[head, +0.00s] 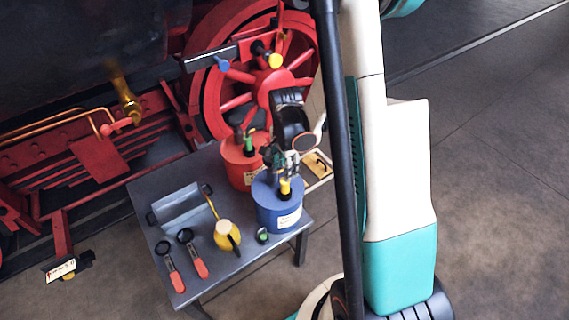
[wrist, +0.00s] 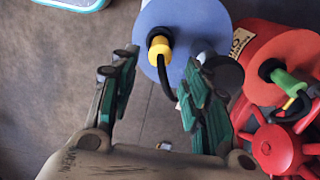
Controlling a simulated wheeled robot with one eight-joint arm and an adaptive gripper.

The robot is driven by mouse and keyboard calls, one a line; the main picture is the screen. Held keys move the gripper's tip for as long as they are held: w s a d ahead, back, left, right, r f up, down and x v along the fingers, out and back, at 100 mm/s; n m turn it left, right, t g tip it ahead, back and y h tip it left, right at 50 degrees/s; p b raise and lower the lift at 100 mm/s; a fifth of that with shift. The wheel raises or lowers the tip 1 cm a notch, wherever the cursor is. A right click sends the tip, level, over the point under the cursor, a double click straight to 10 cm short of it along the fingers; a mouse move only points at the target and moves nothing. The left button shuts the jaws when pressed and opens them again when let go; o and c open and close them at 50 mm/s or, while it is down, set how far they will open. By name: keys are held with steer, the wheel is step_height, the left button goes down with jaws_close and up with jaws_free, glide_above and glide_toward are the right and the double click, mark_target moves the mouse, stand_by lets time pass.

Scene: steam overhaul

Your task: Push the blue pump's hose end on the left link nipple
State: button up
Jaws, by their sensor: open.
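The blue pump (head: 278,212) stands at the right end of the grey table; in the wrist view its round top (wrist: 190,25) is at the upper middle. Its yellow hose end (wrist: 158,47) sits on that top with a black hose curving from it; it also shows in the head view (head: 285,187). My gripper (wrist: 160,68) is open and empty, its green-padded fingers spread to either side below the yellow end. In the head view my gripper (head: 278,163) is just above the blue pump. On the engine are a blue-tipped fitting (head: 222,64) at left and a yellow-tipped one (head: 274,61) at right; I cannot tell which is the link nipple.
The red pump (head: 238,162) with a green hose end (wrist: 288,84) stands close beside the blue pump. A yellow oil can (head: 227,236), red-handled tools (head: 198,265) and a grey tray (head: 180,208) are on the table (head: 215,288). A red wheel (head: 212,100) rises behind.

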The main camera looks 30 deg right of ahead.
mark_target(285, 188)
step_height(285, 188, down, 8)
steer(key=b, duration=0.5)
steer(key=shift+r+b, duration=0.1)
steer(key=shift+b, duration=0.3)
steer(key=shift+r, duration=0.1)
jaws_close()
steer(key=shift+r, duration=0.15)
steer(key=shift+r+p, duration=1.85)
steer(key=shift+r, duration=0.75)
